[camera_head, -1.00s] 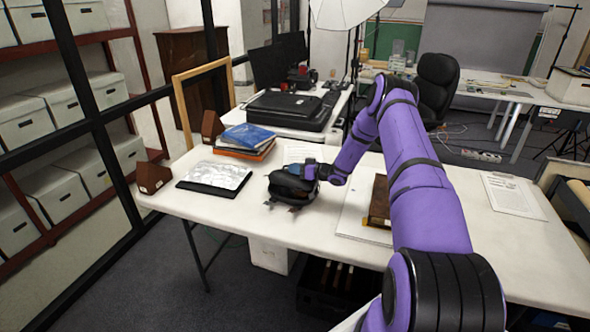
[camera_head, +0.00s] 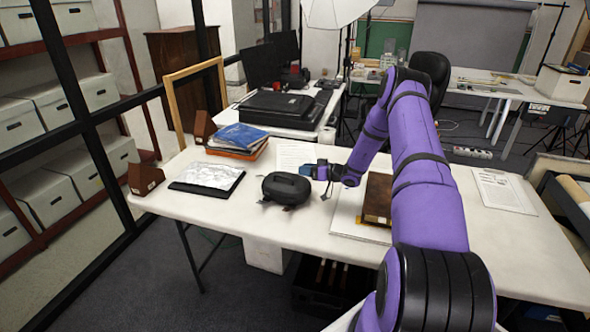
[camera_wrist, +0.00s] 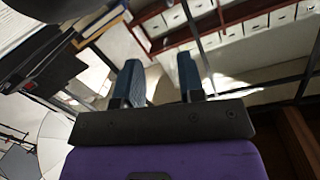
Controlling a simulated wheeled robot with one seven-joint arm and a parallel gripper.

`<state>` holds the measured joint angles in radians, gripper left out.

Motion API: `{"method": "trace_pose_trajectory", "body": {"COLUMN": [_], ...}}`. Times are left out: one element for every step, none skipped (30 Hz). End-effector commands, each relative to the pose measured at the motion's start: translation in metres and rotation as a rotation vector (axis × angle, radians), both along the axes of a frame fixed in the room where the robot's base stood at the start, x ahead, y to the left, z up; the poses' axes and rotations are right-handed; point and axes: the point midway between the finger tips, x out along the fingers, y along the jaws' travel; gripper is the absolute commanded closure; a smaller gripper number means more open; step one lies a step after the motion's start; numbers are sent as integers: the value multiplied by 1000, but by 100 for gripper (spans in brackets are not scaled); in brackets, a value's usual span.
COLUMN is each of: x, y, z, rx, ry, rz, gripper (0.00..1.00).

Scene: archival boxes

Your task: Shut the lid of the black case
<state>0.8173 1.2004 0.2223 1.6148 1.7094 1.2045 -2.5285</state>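The black case (camera_head: 286,188) is a small rounded case on the white table, between the flat silver-and-black item and the brown book. Its lid looks down, with no gap that I can make out in the head view. My gripper (camera_head: 308,170) is just to the right of the case, apart from it as far as I can tell. In the wrist view my gripper (camera_wrist: 160,62) shows two blue fingers spread apart with nothing between them. A dark rounded shape at the top left of the wrist view may be the case.
The white table (camera_head: 235,222) also bears a brown book (camera_head: 377,198), stacked blue and orange folders (camera_head: 240,140), a silver-topped flat item (camera_head: 207,177) and brown wedges (camera_head: 145,178). White paper lies behind the case. The table's front is clear.

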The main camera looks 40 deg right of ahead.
Motion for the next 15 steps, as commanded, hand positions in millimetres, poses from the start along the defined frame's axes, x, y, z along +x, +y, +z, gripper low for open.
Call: {"method": "trace_pose_trajectory", "body": {"x": [-7,-10,-14,-17,-19,-21,-23,-24,-25,-26,-26,-27,-27,-27,-26], "y": [-5,-7,-9,-11,-13,-15,-16,-16,-17,-17,-17,-17,-17,-17,-17], "z": [1,1,1,2,2,2,3,3,3,3,3,3,3,3,3], "rx": [1,0,0,0,1,1,1,1,1,1,1,1,1,1,1], "ry": [2,2,2,2,1,1,1,1,1,1,0,0,0,0,0], "rz": [-2,-1,-1,-1,-1,-1,-1,-1,0,0,1,1,1,1,1], "gripper": [64,64,64,64,64,64,64,64,64,64,64,64,64,64,64]}}
